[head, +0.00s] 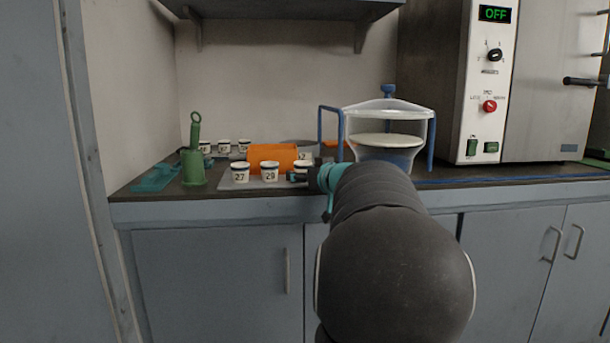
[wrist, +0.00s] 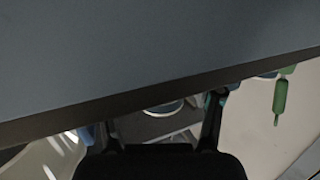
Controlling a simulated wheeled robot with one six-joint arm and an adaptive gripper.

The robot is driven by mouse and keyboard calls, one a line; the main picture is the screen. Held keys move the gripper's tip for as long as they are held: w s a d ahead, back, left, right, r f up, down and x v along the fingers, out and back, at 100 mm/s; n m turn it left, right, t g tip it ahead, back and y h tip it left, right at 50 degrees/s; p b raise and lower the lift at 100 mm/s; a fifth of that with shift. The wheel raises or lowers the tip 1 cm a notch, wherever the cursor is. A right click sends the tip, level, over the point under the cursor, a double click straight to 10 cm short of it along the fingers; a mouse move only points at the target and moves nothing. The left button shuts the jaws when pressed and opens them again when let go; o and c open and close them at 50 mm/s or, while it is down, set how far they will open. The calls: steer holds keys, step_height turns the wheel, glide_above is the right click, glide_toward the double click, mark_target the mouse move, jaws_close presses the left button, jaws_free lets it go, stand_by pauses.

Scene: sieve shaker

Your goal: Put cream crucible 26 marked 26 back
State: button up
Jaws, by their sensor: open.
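No crucible in view shows a legible 26. In the head view, cream crucibles marked 27 (head: 240,173) and 29 (head: 270,172) stand upright at the front of a light tray (head: 226,185). A third front crucible (head: 302,164) is largely covered by my gripper, so its number is hidden. My gripper (head: 298,178) is at the counter's front edge beside it. In the wrist view my gripper (wrist: 162,120) is open. The dark-rimmed round top of a crucible (wrist: 163,107) shows between and beyond the fingers; I cannot tell whether they touch it.
An orange block (head: 272,157) stands behind the front crucibles, with several more crucibles (head: 224,147) behind left. A green tool (head: 194,160) and teal piece (head: 155,178) are left. A blue-framed glass vessel (head: 388,125) stands right, then a furnace (head: 484,90) reading OFF. Cabinets (head: 220,265) front the counter.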

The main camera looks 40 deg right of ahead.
steer(key=shift+r, duration=0.1)
steer(key=shift+s+r, duration=0.1)
steer(key=shift+r, duration=0.1)
steer(key=p+v, duration=0.2)
steer(key=v, duration=0.9)
steer(key=shift+s, duration=0.4)
steer(key=shift+a, duration=0.1)
steer(key=w+a+r+m+t+h+p, duration=0.2)
steer(key=w+a+r+m+h, duration=0.1)
steer(key=a+r, duration=0.95)
steer(key=s+a+f+n+g+y+p, duration=0.1)
steer(key=s+a+f+g, duration=0.3)
steer(key=f, duration=0.5)
steer(key=s+a+f+n+g+y+p, duration=0.1)
steer(key=s+a+f+g, duration=0.3)
steer(key=s+a+f, duration=0.5)
steer(key=s+a+f+n+g+y+p, duration=0.1)
steer(key=s+a+f+n+g+y, duration=0.1)
steer(key=s+a+f, duration=0.5)
step_height(320, 180, down, 4)
steer(key=shift+s+a+r+n+g+y+p, duration=0.2)
steer(key=shift+a+n+g+y+p, duration=0.15)
steer(key=shift+a+g+y, duration=0.5)
